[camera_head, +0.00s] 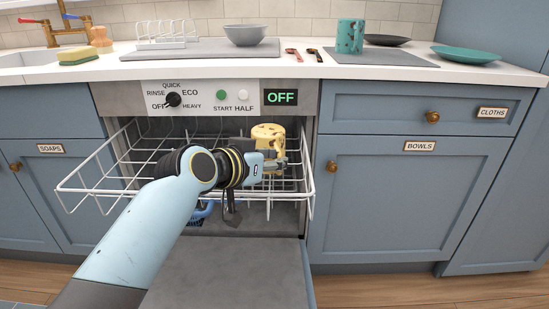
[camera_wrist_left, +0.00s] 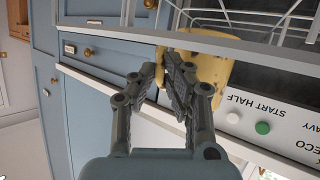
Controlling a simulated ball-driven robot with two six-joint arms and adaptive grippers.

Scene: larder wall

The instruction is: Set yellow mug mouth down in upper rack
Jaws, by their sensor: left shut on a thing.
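The yellow mug (camera_head: 267,132) is at the right side of the pulled-out upper rack (camera_head: 97,188), within the dishwasher opening. It looks roughly upright along its axis; I cannot tell whether its mouth faces up or down, or whether it touches the wires. My left gripper (camera_head: 273,162) is shut on the mug, at its near lower side. In the left wrist view, the fingers (camera_wrist_left: 166,70) are close together against the mug (camera_wrist_left: 218,75) and hide part of it. My right gripper is in neither view.
The dishwasher door (camera_head: 230,275) hangs open below the rack. The control panel (camera_head: 200,98) sits just above the opening. A teal mug (camera_head: 349,36), a grey bowl (camera_head: 244,35) and a teal plate (camera_head: 466,55) are on the counter. The rack's left part is empty.

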